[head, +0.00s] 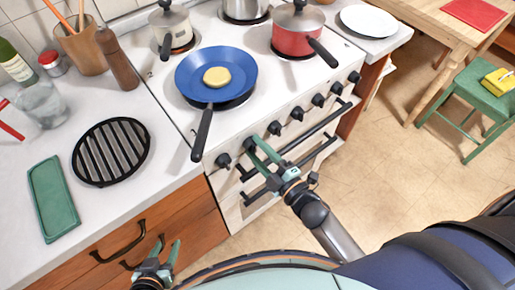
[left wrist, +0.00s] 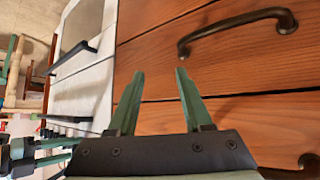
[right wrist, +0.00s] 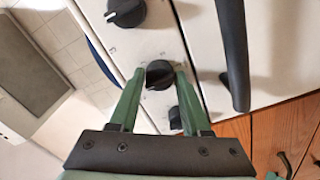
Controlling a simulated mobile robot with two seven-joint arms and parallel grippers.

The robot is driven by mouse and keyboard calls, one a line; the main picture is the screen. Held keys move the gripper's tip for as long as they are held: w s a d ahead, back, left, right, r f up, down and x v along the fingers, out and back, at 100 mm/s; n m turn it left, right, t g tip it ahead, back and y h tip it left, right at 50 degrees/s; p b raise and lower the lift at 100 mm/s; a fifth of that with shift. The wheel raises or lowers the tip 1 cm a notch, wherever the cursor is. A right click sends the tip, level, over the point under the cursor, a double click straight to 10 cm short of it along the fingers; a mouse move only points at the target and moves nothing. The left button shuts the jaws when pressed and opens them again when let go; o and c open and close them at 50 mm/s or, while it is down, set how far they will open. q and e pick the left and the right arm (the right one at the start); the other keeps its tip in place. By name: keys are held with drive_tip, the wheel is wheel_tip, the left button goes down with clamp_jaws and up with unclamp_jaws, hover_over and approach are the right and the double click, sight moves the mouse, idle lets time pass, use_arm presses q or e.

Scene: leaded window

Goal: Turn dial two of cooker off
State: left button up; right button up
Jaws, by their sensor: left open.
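The cooker (head: 290,90) has a row of black dials along its white front. Dial two, second from the left, shows in the right wrist view (right wrist: 159,75) between the fingertips of my right gripper (right wrist: 160,70). In the head view this gripper (head: 257,148) is at the cooker front and partly covers that dial. Its fingers are apart, one on each side of the dial; I cannot tell whether they touch it. Dial one (head: 223,160) is beside it to the left. My left gripper (head: 166,253) is open and empty, in front of the wooden drawers.
A blue pan (head: 216,70) stands on the hob, its handle (head: 202,133) jutting over the front edge near dial one. A black oven handle (right wrist: 234,50) runs close to the right gripper. A red pot (head: 296,33) stands further back.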

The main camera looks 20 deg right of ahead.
drive_tip(key=o, duration=0.4)
drive_tip(key=shift+s, duration=0.1)
drive_tip(key=b+v, duration=0.1)
drive_tip(key=v, duration=1.1)
drive_tip(key=shift+s, duration=0.15)
